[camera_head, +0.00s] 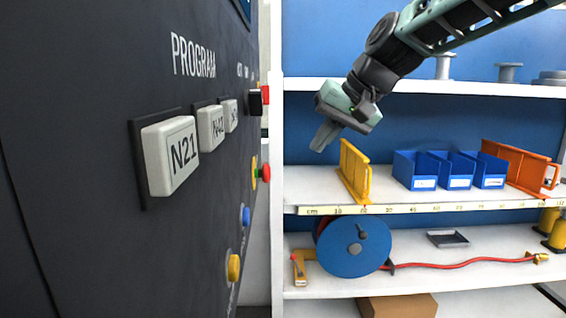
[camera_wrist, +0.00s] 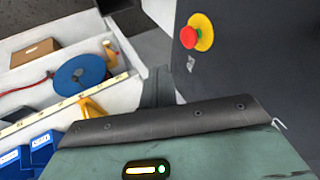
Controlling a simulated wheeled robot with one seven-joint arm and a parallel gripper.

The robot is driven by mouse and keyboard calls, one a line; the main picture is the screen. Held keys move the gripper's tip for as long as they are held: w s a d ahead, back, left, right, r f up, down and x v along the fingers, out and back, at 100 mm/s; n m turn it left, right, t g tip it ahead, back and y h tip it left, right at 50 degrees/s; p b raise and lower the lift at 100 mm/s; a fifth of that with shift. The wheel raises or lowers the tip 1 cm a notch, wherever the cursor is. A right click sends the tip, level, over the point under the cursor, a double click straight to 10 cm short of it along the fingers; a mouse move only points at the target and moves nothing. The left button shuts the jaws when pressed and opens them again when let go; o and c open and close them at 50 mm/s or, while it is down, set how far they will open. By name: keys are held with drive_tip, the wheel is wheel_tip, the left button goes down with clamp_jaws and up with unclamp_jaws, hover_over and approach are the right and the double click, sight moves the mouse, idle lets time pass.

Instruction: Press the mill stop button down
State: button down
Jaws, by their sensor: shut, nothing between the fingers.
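The mill stop button is a red mushroom head on a round yellow plate, on the dark panel at the left. In the head view its red head (camera_head: 265,173) stands out from the panel's far edge. My gripper (camera_head: 324,139) is shut and empty, pointing down and left. It hangs above and to the right of the button, apart from it. Its fingers (camera_wrist: 157,86) also show in the wrist view, partly hidden by the gripper's own body.
The dark panel (camera_head: 80,150) carries white keys, including N21 (camera_head: 171,157), a blue button (camera_head: 245,216) and a yellow button (camera_head: 234,267). Behind are white shelves with a yellow rack (camera_head: 354,172), blue bins (camera_head: 416,170) and a blue reel (camera_head: 353,246). Open space lies between gripper and panel.

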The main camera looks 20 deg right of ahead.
sight(262, 173)
drive_tip(key=w+a+f+p, duration=0.5)
drive_tip(key=a+f, duration=0.1)
drive_tip(key=shift+a, duration=0.2)
idle(0.4)
